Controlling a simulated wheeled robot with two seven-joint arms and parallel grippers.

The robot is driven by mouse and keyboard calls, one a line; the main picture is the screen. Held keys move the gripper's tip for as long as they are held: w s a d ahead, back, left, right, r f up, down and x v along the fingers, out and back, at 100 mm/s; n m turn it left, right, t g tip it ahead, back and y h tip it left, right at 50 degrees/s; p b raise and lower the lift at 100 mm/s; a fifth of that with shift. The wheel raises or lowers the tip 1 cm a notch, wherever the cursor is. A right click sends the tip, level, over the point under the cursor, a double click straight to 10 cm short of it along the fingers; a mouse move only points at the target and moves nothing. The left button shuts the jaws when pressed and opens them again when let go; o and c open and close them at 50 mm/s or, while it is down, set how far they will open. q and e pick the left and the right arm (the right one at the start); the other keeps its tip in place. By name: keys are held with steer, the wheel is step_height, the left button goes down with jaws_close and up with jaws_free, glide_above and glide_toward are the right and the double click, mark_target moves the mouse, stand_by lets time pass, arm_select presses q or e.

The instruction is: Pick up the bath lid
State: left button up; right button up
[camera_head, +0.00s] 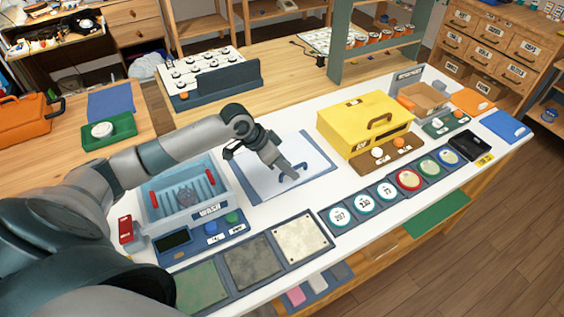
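The wash bath (157,199) is a pale blue, see-through tub with red side grips, at the left of the white bench, with a small grey object inside. A flat pale panel (262,184) with a blue-grey edge lies to its right; it may be the bath lid, but I cannot tell for sure. My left gripper (291,174) reaches over this panel, pointing down and right, and hides part of it. Whether it touches the panel is unclear, and its finger gap cannot be made out. My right gripper is not in view.
A yellow box (365,122) with a handle stands right of the panel. Labelled round dials (363,202) and square tiles (303,239) line the front edge. A green shelf post (354,45) rises behind. Bare white bench shows between panel and dials.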

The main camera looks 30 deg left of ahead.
arm_select(q)
jaws_close()
steer(key=shift+r, duration=0.1)
